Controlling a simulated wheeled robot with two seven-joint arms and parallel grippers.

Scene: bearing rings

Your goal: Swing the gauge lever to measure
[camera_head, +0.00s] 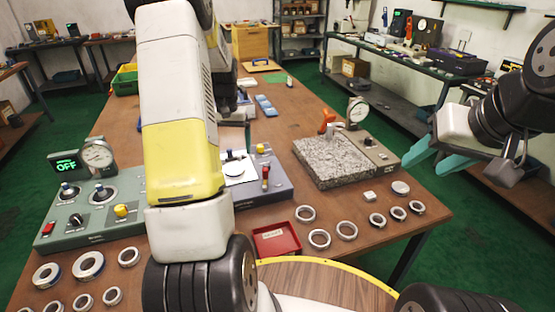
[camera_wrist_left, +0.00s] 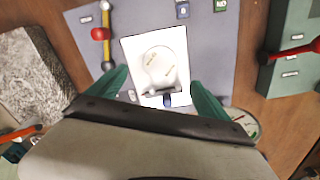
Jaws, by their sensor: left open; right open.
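A grey-blue station (camera_head: 283,187) stands mid-table, partly hidden by my left arm. It bears a lit white plate (camera_head: 243,177) with a round piece on it, and a red and yellow lever (camera_head: 265,176); the lever also shows in the left wrist view (camera_wrist_left: 100,34). My left gripper (camera_wrist_left: 160,85) is open over the plate, with teal fingers either side of the round piece (camera_wrist_left: 160,65); my arm hides it in the head view. A granite block (camera_head: 340,163) carries a dial gauge (camera_head: 357,110) and an orange lever (camera_head: 327,121). My right gripper (camera_head: 422,165) is open and empty, right of the block.
A green box (camera_head: 75,222) with a dial (camera_head: 97,155) and a display reading OFF stands at left. A red tray (camera_head: 277,240) and several metal rings (camera_head: 319,239) lie along the front edge. The table's far right part is mostly clear.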

